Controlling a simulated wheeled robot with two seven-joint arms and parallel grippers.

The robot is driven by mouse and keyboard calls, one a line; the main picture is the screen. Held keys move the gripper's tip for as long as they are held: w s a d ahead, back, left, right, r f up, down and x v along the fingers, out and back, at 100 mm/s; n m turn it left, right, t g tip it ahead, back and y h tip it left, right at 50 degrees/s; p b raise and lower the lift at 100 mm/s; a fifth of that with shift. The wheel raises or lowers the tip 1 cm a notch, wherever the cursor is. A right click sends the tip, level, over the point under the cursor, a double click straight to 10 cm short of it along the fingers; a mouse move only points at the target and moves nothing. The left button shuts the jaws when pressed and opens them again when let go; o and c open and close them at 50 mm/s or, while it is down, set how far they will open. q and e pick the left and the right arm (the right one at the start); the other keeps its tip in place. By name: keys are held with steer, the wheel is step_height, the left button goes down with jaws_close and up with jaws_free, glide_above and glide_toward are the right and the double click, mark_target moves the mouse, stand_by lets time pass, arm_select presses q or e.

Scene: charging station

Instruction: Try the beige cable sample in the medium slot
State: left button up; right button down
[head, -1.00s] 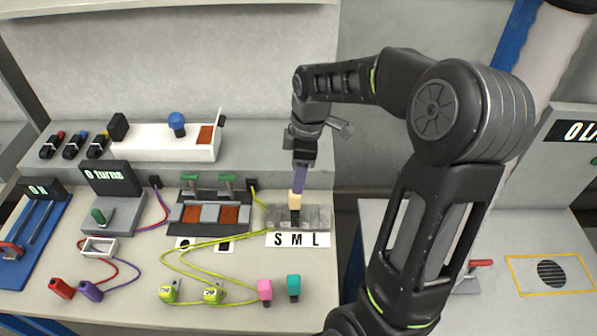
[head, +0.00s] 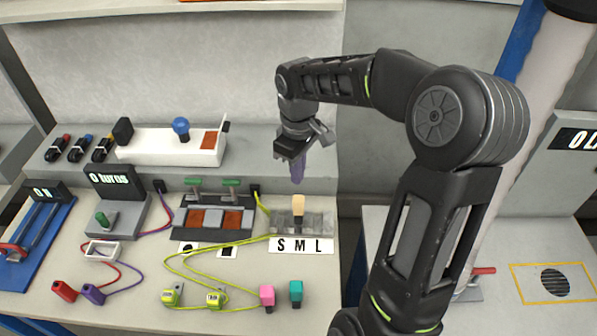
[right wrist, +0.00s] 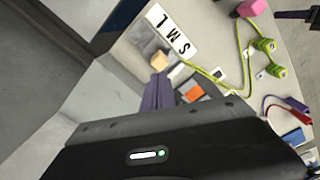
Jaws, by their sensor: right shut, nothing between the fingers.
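The beige cable sample (head: 298,207) stands upright in the slot block (head: 324,222), above the letter M on the label (head: 301,246). A dark lower part shows under its beige top. In the right wrist view the beige sample (right wrist: 160,60) shows just past the fingertips, near the label (right wrist: 172,32). My right gripper (head: 297,178) is shut and empty, its purple fingers pointing down above the sample and apart from it. The fingers also show in the right wrist view (right wrist: 157,92). My left gripper is out of view.
A pink block (head: 267,297) and a teal block (head: 296,292) stand in front of the label. Yellow-green cables (head: 190,262) with plugs lie to the left. Behind the slot block is a raised ledge with a white box (head: 165,146).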

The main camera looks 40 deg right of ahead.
mark_target(299, 199)
steer(key=shift+s+m, duration=0.1)
steer(key=shift+m, duration=0.5)
steer(key=shift+f, duration=0.1)
steer(key=shift+f+b, duration=2.3)
steer(key=shift+f, duration=0.65)
steer(key=shift+f+b, duration=0.35)
steer(key=shift+f, duration=0.05)
steer(key=shift+s, duration=0.1)
steer(key=shift+r+p, duration=1.3)
steer(key=shift+r, duration=0.3)
steer(key=shift+f, duration=0.1)
